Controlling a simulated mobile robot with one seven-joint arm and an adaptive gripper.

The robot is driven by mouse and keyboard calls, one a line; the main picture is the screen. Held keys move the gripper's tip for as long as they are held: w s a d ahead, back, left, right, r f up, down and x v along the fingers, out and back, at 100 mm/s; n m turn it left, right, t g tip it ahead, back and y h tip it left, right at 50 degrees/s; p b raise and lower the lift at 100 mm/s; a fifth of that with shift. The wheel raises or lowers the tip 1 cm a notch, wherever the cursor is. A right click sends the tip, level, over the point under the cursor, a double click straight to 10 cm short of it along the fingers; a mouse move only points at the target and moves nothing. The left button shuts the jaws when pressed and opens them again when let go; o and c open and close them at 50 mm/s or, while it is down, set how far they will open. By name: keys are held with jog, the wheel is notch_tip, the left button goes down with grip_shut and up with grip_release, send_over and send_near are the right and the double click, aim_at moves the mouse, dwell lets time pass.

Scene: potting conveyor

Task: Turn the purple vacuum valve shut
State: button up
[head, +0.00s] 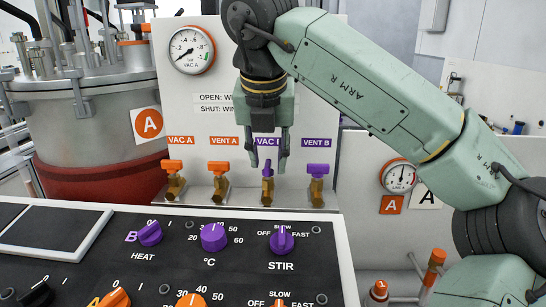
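The purple vacuum valve (268,169) sits on a brass body under a purple label that reads "VAC" with its last letter partly hidden. Its handle looks narrow from here, unlike the wide crosswise handles of the other valves. My gripper (269,163) points down over it from above. The fingers are apart, one to the left and one to the right of the purple handle. I cannot tell whether either finger touches it. The gripper covers part of the panel behind.
An orange VAC A valve (173,166), an orange VENT A valve (219,168) and a purple VENT B valve (318,170) stand in the same row, close by. A gauge (191,50) is above. A knob panel (185,265) lies in front; a steel vessel (85,120) stands left.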

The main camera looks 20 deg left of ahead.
jog(key=shift+w+f, duration=0.15)
jog(key=shift+f, duration=0.35)
grip_shut()
